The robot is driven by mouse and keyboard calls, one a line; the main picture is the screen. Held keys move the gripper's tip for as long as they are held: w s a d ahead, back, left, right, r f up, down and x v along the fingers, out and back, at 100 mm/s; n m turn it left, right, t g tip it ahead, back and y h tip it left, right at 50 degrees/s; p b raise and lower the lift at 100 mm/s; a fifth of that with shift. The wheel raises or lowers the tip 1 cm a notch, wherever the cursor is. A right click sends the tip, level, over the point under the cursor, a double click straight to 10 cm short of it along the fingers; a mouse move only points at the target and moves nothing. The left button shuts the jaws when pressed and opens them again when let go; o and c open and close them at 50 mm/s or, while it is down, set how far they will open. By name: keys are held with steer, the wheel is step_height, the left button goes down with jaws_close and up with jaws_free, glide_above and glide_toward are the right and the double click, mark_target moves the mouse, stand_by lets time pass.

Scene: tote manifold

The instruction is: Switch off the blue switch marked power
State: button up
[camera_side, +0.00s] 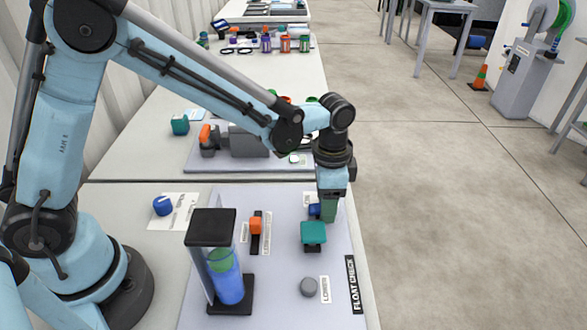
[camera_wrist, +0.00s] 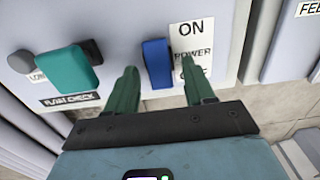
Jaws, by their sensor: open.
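The blue switch (camera_wrist: 157,62) stands upright on the pale panel in the wrist view, beside a white label (camera_wrist: 192,50) reading ON and POWER; its lowest word is partly hidden. My gripper (camera_wrist: 160,68) is open, with one green finger on each side of the switch. I cannot tell whether either finger touches it. In the side view the blue switch (camera_side: 314,210) is a small patch, partly hidden by my gripper (camera_side: 328,210), which points down over the panel's right side.
A teal block-shaped control (camera_side: 313,233) sits close in front of my gripper. On the same panel (camera_side: 275,300) are a grey button (camera_side: 308,287), an orange lever (camera_side: 256,224) and a tall float column (camera_side: 228,275). A blue knob (camera_side: 162,205) lies left.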

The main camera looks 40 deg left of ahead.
jaws_close()
steer(key=shift+w+d+g+y, duration=0.2)
steer(key=shift+g+y, duration=0.7)
jaws_free()
steer(key=v, duration=1.2)
